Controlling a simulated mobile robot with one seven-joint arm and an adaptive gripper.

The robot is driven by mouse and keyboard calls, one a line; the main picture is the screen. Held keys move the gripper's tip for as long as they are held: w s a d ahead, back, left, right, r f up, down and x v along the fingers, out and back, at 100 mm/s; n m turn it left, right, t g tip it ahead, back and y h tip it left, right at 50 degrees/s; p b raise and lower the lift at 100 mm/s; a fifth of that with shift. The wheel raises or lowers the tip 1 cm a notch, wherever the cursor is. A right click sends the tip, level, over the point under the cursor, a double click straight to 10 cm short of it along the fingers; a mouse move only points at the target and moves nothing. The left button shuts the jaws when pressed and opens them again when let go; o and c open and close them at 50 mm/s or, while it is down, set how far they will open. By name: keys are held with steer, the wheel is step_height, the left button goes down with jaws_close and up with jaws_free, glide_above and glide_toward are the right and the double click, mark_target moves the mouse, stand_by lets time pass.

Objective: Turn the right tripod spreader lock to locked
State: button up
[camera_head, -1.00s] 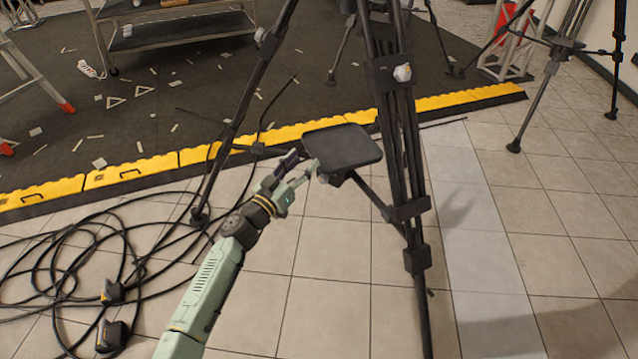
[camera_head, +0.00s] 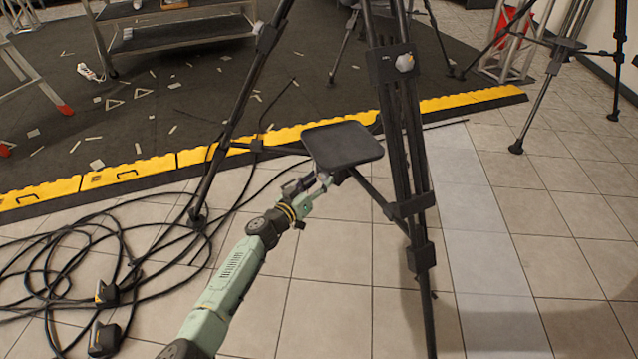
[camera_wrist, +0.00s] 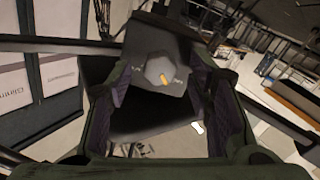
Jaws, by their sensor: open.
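The tripod's spreader lock shows in the wrist view as a grey faceted knob (camera_wrist: 160,72) with a short orange pointer mark, on a dark housing (camera_wrist: 150,48). Small pale marks flank the knob, too small to read. The pointer slants toward the lower right. My gripper (camera_head: 312,184) is open below the left front edge of the tripod's dark square tray (camera_head: 345,146). In the wrist view, the two purple-padded fingers of my gripper (camera_wrist: 172,98) stand left and right of the knob, apart from it as far as I can see. The head view hides the knob.
Black tripod legs (camera_head: 408,150) rise close to the right, with a pale knob (camera_head: 405,63) on one. Another leg (camera_head: 228,125) stands left. Loose cables (camera_head: 75,265) and yellow edging (camera_head: 130,172) lie on the floor. Tiles at the lower right are clear.

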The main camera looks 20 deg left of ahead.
steer(key=shift+w+d, duration=0.1)
steer(key=shift+w, duration=0.2)
steer(key=shift+c, duration=0.4)
jaws_close()
